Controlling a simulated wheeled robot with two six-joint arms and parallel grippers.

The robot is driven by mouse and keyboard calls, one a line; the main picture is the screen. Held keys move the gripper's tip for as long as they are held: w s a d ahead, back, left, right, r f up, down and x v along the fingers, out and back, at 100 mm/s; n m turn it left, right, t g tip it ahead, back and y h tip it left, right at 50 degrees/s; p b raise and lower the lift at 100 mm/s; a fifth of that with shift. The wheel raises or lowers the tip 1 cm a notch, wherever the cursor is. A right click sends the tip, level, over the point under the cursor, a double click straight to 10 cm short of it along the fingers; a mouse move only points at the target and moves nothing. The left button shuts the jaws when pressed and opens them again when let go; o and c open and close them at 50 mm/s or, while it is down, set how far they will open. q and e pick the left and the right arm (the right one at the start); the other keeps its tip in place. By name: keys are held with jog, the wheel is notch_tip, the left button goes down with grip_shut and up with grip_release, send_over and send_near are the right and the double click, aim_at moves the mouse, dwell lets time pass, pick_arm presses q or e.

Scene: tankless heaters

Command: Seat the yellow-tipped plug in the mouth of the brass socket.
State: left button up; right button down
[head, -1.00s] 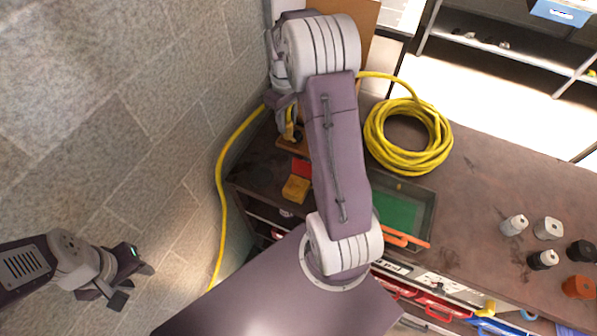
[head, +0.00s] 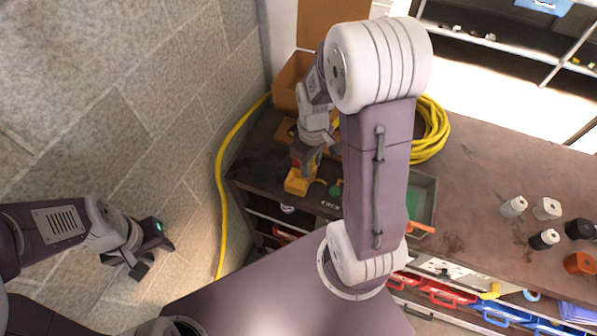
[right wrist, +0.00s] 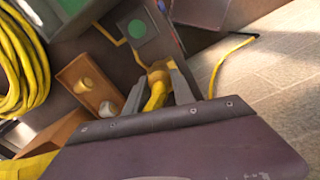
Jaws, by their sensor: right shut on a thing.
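My right gripper (right wrist: 160,88) is shut on the yellow-tipped plug (right wrist: 155,98), whose yellow body shows between the two grey fingers. A rounded brass-coloured piece (right wrist: 159,73), perhaps the brass socket, shows right at the fingertips. I cannot tell whether the plug touches it or sits in its mouth. In the head view the right gripper (head: 307,165) is low over the bench, at a yellow-orange block (head: 297,184); the plug is not clear there. My left gripper (head: 152,257) is open and empty, off the bench at the left.
A grey tray (head: 424,190), a yellow hose coil (head: 432,135) and several spools (head: 547,208) are on the bench.

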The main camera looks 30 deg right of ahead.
jog(key=w+f, duration=0.1)
jog(key=f, duration=0.1)
jog(key=w+a+f, duration=0.1)
jog(key=w+a+f+p, duration=0.1)
jog(key=f, duration=0.1)
jog(key=shift+w+a+f, duration=0.1)
jog(key=shift+w+f, duration=0.05)
jog(key=shift+f, duration=0.2)
jog(key=shift+w+f, duration=0.3)
jog(key=shift+f, duration=0.15)
jog(key=shift+s+f, duration=0.15)
jog(key=c, duration=1.3)
grip_release()
jog(key=shift+c, duration=0.2)
notch_tip(320, 180, up, 12)
jog(key=r, duration=0.1)
jog(key=s+a+f+m+t, duration=0.1)
jog(key=s+a+f+m, duration=0.2)
jog(key=s, duration=0.6)
jog(key=shift+a+f+m+b, duration=0.4)
jog(key=shift+a+m, duration=0.55)
jog(key=shift+m, duration=0.05)
